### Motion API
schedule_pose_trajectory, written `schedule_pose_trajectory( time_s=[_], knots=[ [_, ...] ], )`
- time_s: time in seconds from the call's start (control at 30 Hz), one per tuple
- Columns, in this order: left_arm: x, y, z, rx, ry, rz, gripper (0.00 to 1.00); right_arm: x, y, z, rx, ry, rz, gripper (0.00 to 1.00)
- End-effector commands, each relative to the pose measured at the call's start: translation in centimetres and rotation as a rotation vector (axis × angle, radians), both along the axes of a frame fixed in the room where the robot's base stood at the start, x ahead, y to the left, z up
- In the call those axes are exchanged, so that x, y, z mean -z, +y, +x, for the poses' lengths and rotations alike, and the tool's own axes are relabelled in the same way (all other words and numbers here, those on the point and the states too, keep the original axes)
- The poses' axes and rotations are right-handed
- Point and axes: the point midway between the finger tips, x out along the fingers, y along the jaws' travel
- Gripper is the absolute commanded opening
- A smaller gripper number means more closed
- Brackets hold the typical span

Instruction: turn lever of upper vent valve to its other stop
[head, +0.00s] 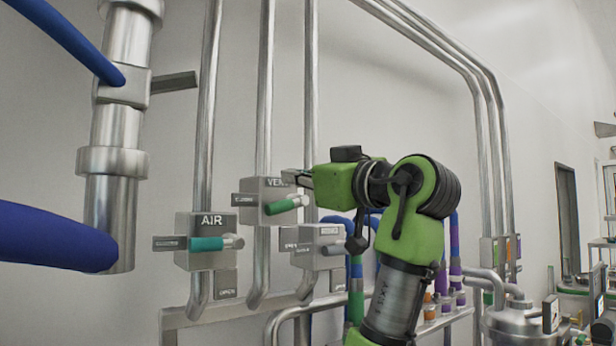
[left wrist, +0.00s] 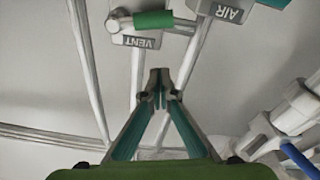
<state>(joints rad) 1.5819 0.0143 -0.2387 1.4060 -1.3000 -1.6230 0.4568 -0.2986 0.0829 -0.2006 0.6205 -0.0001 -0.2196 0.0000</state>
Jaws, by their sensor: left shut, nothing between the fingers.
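The upper vent valve is a grey box (head: 250,216) marked VENT, on a vertical pipe. Its green-sleeved lever (head: 285,205) points right, close to level, slightly raised at its tip. In the left wrist view the valve box (left wrist: 130,38) and its green lever (left wrist: 153,19) appear upside down at the top. My left gripper (head: 291,176) is just above and right of the lever in the head view, partly over the VENT label's end. In the left wrist view its fingertips (left wrist: 160,78) are together and empty, apart from the lever. My right gripper is not in view.
The AIR valve (head: 205,262) with a teal lever (head: 208,243) sits lower left. Another valve box (head: 318,262) with a grey lever sits lower right, near my arm. Vertical pipes run close behind the valves. Blue hoses (head: 55,238) cross the left side.

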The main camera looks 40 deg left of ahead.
Motion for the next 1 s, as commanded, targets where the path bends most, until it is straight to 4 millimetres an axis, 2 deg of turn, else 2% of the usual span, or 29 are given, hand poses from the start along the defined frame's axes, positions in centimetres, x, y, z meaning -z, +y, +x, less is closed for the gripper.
schedule_pose_trajectory(
  time_s=[0.03,0.3,0.4,0.6,1.0],
  knots=[
    [-0.7,1.2,0.3,-0.004,0.002,-0.001,0.00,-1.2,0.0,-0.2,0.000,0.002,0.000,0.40],
    [-1.5,6.9,1.7,-0.002,0.002,-0.002,0.00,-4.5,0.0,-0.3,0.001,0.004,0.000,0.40],
    [0.4,6.1,2.1,0.003,0.003,0.001,0.00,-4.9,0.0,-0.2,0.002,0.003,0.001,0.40],
    [2.3,5.6,2.4,0.002,0.001,-0.001,0.00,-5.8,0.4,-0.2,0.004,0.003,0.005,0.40],
    [3.0,5.4,2.4,0.003,-0.001,-0.003,0.00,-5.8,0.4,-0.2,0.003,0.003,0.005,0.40]
  ],
)
